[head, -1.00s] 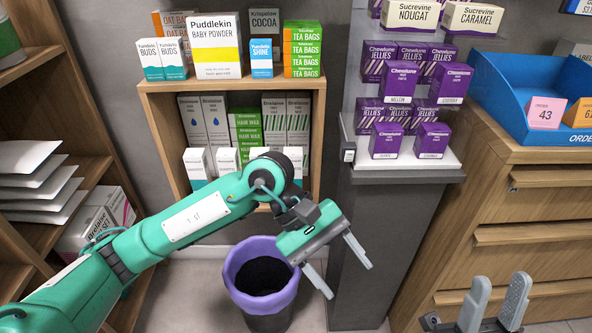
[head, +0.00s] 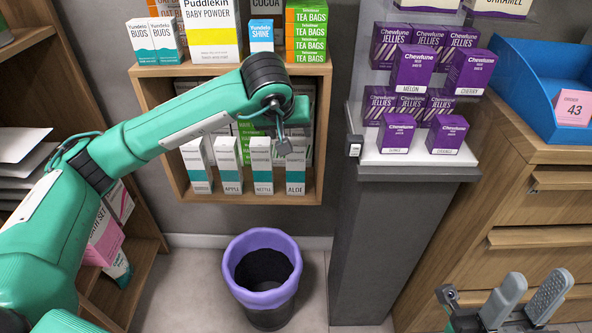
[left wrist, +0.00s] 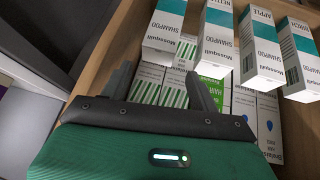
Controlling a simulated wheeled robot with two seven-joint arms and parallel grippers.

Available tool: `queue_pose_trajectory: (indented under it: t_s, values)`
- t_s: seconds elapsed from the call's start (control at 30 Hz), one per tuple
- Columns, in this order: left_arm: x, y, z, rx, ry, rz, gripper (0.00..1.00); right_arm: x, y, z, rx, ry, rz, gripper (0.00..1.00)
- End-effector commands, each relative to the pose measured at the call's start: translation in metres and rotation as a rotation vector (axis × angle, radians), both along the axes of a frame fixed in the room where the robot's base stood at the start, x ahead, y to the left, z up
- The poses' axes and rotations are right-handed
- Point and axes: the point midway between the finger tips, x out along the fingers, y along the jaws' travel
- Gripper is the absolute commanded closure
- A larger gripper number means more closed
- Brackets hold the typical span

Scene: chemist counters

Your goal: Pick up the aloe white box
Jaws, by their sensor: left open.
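The aloe white box (head: 295,176) stands upright at the right end of the front row on the lower shelf, white with a teal base. It also shows at the left of the left wrist view (left wrist: 165,27), just beyond the fingertips. My left gripper (left wrist: 158,73) is open and empty, with its fingers pointing toward that box. My right gripper (head: 536,283) is open and empty at the lower right.
The nettle box (head: 261,165) stands left of the aloe box, then the apple box (head: 229,165). Taller boxes stand behind them. The wooden shelf wall (head: 322,130) is close on the right. A purple-rimmed bin (head: 262,292) stands below. A grey stand (head: 400,176) holds purple boxes.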

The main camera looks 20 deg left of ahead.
Motion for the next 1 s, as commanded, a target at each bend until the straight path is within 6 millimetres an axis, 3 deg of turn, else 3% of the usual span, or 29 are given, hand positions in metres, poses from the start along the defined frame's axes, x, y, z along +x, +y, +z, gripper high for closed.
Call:
queue_pose_trajectory:
  t_s: [0.1,0.37,0.63,0.9,1.0]
  values:
    - [0.009,-0.001,-0.017,-0.001,0.002,-0.001,0.39,0.000,0.000,0.000,0.002,-0.013,0.001,0.64]
    - [0.018,-0.001,-0.030,-0.002,0.000,0.000,0.39,0.000,0.000,0.000,0.003,-0.021,0.001,0.64]
    - [0.036,-0.002,-0.065,-0.004,0.002,-0.001,0.39,-0.002,0.000,0.001,0.005,-0.059,0.003,0.64]
    - [0.040,-0.002,-0.068,-0.002,-0.001,-0.002,0.39,-0.001,0.000,0.009,0.010,-0.077,0.001,0.64]
    - [0.040,-0.002,-0.068,-0.003,0.000,-0.002,0.56,-0.001,0.000,0.009,0.013,-0.073,0.000,0.64]
